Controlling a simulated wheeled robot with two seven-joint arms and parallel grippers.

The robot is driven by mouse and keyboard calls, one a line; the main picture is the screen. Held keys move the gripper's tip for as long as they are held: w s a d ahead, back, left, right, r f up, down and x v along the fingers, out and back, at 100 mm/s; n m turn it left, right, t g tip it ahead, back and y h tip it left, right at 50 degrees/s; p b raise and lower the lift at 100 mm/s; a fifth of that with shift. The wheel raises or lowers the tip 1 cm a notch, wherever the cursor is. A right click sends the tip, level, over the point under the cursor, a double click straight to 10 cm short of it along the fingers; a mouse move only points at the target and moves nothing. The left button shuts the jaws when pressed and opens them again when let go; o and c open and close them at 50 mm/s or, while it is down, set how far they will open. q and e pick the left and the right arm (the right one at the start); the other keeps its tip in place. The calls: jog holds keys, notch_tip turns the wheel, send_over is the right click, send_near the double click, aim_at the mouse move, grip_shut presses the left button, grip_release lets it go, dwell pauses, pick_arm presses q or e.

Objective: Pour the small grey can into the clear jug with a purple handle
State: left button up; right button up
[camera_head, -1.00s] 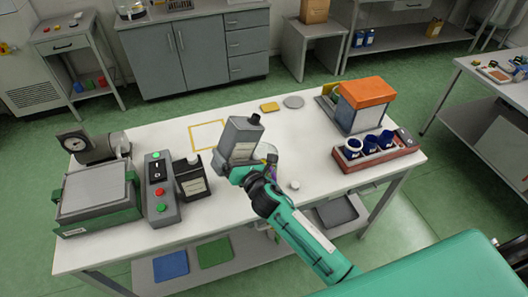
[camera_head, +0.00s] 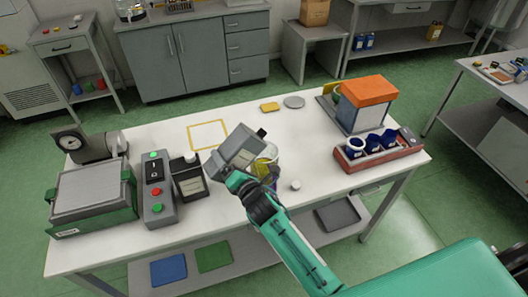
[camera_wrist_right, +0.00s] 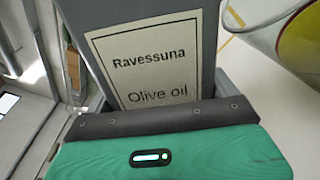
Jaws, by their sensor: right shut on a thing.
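The small grey can (camera_head: 241,146) is held above the white table, tilted with its dark spout end to the upper right. In the right wrist view its label (camera_wrist_right: 150,65) reads "Ravessuna Olive oil". My right gripper (camera_head: 236,170) is shut on the can; the wrist view shows the gripper (camera_wrist_right: 165,118) against its lower part. The clear jug (camera_head: 267,160) is just right of the can, partly hidden by it and my arm. Yellow shows in the jug (camera_wrist_right: 290,35) in the wrist view. I cannot see a stream. My left gripper is out of view.
A small white cap (camera_head: 295,184) lies right of the jug. An orange-topped box (camera_head: 366,100) and red tray (camera_head: 378,160) are at the right.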

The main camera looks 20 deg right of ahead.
aim_at(218, 149)
jog(key=shift+a+r+m, duration=0.35)
jog(key=shift+m, duration=0.55)
dwell(1.9)
jog(key=shift+s+a+r+m, duration=0.15)
jog(key=shift+r+m, duration=0.15)
jog(key=shift+m, duration=0.6)
dwell(1.6)
jog(key=shift+a+r+m+p, duration=0.2)
jog(key=shift+r+m+p, duration=0.7)
jog(key=shift+r+p, duration=0.35)
dwell(1.5)
